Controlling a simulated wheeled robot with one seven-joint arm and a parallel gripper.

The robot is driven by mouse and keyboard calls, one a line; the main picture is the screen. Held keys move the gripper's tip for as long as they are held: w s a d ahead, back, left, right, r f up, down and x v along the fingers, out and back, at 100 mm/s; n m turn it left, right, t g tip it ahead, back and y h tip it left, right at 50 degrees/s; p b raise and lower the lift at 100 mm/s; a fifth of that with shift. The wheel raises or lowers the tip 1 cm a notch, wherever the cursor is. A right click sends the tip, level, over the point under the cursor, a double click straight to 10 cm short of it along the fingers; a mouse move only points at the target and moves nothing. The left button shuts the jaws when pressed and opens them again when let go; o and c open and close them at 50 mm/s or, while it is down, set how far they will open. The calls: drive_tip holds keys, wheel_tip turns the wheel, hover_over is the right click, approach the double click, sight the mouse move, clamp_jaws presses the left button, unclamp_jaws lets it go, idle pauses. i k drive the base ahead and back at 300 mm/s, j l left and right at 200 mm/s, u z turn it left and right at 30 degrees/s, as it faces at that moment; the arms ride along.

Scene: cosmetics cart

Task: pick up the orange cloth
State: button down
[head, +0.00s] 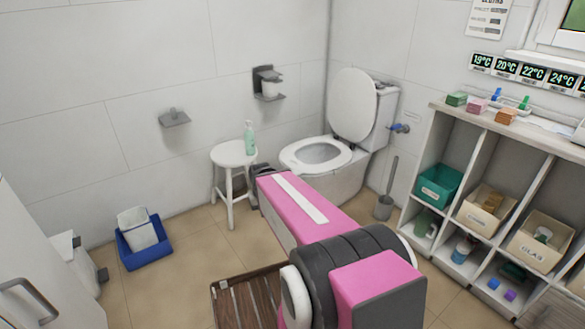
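The orange cloth (506,117) looks like a small folded stack on top of the white shelf unit (437,124) at the right. A pink cloth (476,106) and a green cloth (456,98) lie to its left on the same top. My pink and grey arm reaches from the bottom centre toward the toilet, well to the left of the cloth. Dark parts show at the arm's far end, but I cannot make out gripper fingers there.
The shelf compartments hold a teal bin (439,186) and beige boxes. A toilet (318,154), a white stool (232,154) with a green bottle (249,138), and a blue tub (146,256) stand along the walls. A slatted wooden mat (232,302) lies on the floor.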

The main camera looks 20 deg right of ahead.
sight(506, 116)
drive_tip(key=z, duration=2.4)
